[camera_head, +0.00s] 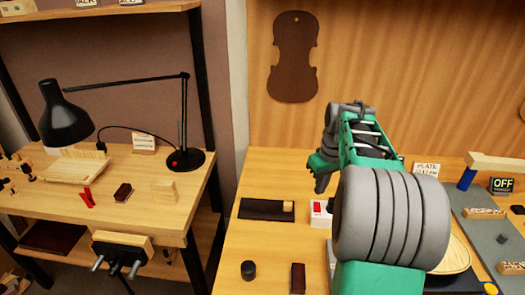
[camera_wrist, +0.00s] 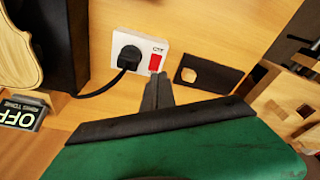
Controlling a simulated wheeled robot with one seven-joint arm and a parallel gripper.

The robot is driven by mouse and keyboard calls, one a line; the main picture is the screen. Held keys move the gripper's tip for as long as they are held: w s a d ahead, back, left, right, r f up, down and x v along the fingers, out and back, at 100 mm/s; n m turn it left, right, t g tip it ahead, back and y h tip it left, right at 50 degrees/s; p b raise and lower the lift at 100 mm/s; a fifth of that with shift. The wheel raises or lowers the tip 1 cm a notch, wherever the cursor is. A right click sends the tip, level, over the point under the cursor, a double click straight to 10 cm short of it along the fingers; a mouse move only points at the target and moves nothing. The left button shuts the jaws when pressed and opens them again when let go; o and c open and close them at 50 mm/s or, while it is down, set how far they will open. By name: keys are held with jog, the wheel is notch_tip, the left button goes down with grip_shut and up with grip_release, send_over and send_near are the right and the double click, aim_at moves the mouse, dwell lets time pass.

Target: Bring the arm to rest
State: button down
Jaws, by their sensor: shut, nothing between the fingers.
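My arm reaches over the main bench (camera_head: 225,270) in the head view, with its grey and green links in the foreground. My gripper (camera_head: 321,184) points down above the bench near a white switch box. In the wrist view my gripper (camera_wrist: 158,84) has its narrow dark fingers together with nothing between them. The fingertips appear just in front of the white switch box (camera_wrist: 140,62), which has a black plug and a red switch. I cannot tell the exact gap to the box. My arm hides part of the bench behind it.
A dark flat piece (camera_head: 262,209) lies left of the switch box. A black cylinder (camera_head: 248,270) and a dark block (camera_head: 297,278) stand nearer. An OFF sign (camera_head: 501,185) is at right. A side bench (camera_head: 150,212) with a black lamp (camera_head: 66,125) stands left.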

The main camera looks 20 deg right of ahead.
jog(key=s+a+r, duration=0.1)
jog(key=s+a, duration=0.1)
jog(key=a, duration=0.5)
jog(key=s+a+r, duration=0.1)
jog(key=s+a, duration=0.1)
jog(key=a, duration=0.4)
jog(key=s+a+f+t, duration=0.1)
jog(key=s+a+f, duration=0.3)
jog(key=s+a, duration=0.6)
jog(key=shift+s+a+f+m+t, duration=0.3)
jog(key=shift+a, duration=0.1)
